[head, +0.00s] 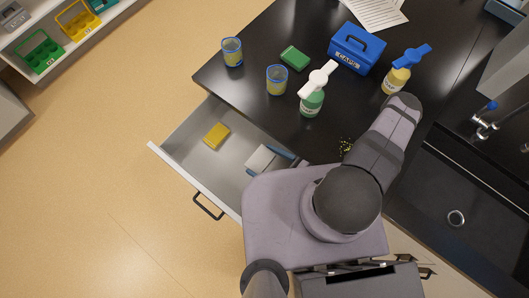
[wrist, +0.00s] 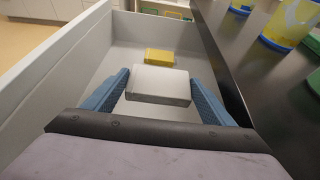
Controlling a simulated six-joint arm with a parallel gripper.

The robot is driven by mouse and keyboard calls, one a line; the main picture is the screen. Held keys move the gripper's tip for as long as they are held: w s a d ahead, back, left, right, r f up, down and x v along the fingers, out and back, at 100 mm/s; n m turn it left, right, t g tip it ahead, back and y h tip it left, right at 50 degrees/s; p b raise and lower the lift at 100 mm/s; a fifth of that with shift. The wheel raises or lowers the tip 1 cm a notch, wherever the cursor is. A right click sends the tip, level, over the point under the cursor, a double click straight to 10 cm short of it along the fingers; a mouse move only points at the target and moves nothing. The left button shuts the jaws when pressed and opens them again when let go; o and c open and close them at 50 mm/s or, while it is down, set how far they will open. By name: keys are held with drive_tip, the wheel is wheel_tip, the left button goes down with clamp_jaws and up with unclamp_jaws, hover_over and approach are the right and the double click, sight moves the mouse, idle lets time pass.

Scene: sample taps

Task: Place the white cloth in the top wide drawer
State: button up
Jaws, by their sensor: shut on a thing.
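The white cloth (wrist: 158,85) is a folded, block-like piece between the two blue fingers of my gripper (wrist: 158,95). My gripper is shut on it. In the head view the cloth (head: 260,159) shows inside the outline of the open wide drawer (head: 180,147), with my gripper (head: 270,157) around it and my arm covering the drawer's right part. The drawer (wrist: 58,62) is light grey with a dark handle. I cannot tell whether the cloth touches the drawer floor.
A yellow sponge (head: 216,136) lies in the drawer beyond the cloth. The black counter beside it holds two cups (head: 277,80) (head: 232,52), a green sponge (head: 295,57), a green bottle (head: 312,102), a yellow bottle (head: 396,80) and a blue box (head: 356,47).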

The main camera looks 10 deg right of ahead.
sight(265, 166)
drive_tip(key=shift+f+b, duration=1.6)
drive_tip(key=shift+f, duration=0.3)
drive_tip(key=shift+f, duration=0.4)
drive_tip(key=shift+f+b, duration=0.2)
drive_tip(key=shift+b, duration=0.2)
drive_tip(key=o, duration=0.8)
drive_tip(key=shift+r, duration=0.15)
